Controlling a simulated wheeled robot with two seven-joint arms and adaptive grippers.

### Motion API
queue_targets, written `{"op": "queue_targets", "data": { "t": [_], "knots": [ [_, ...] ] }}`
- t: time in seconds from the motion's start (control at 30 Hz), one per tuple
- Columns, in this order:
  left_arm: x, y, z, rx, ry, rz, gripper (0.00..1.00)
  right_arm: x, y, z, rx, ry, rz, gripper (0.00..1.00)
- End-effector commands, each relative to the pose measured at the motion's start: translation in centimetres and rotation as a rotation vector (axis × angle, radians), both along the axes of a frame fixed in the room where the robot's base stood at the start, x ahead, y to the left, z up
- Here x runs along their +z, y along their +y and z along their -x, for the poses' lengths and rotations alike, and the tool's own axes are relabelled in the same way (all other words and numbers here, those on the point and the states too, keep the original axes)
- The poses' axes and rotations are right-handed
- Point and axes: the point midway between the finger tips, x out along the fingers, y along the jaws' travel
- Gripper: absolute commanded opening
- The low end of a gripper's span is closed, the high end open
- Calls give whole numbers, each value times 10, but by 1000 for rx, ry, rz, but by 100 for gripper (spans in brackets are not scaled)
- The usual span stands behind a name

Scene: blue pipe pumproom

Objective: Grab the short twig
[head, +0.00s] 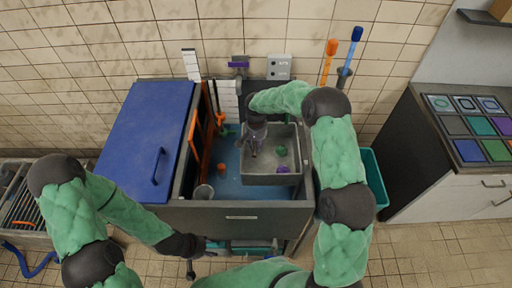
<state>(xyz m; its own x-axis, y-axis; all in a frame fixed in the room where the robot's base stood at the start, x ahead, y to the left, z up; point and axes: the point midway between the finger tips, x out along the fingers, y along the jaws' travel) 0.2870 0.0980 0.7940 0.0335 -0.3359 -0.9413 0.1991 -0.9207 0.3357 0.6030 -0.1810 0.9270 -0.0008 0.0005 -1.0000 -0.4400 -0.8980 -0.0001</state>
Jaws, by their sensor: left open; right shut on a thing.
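My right gripper (253,151) points down at the left part of a grey metal tray (270,180). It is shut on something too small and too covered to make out. I cannot pick out the short twig clearly; the gripper hides part of the tray's left side. A green piece (281,151) and a purple piece (283,169) lie in the tray, right of the gripper. My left gripper (212,246) is open, low in front of the bench, away from the tray.
The tray is at the right of an open blue-floored basin (228,186). A blue lid (146,140) stands at the left. A clear cup (204,192), an orange piece (222,167) and an orange-handled tool (220,121) are in the basin. A teal bin (374,175) is at the right.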

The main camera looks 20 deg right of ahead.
Motion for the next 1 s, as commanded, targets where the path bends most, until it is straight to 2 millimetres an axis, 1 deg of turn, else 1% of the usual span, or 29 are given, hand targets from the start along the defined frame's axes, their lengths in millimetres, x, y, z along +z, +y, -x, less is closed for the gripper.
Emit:
{"op": "queue_targets", "data": {
  "t": [0.03,0.17,0.43,0.6,0.7,0.8,1.0],
  "knots": [
    [1,0,0,0,0,0,49,10,0,-1,0,-3,0,14],
    [3,0,0,0,0,0,49,25,-4,12,0,-2,0,14],
    [6,0,0,0,0,0,49,71,-12,49,1,-4,1,14],
    [7,0,0,0,0,0,49,84,-20,81,1,0,0,14],
    [7,0,0,0,0,0,49,91,-24,97,0,-2,0,14],
    [7,0,0,0,0,0,49,97,-27,111,1,-1,0,14],
    [8,0,0,0,0,0,49,105,-32,129,1,-2,1,14]
  ]
}}
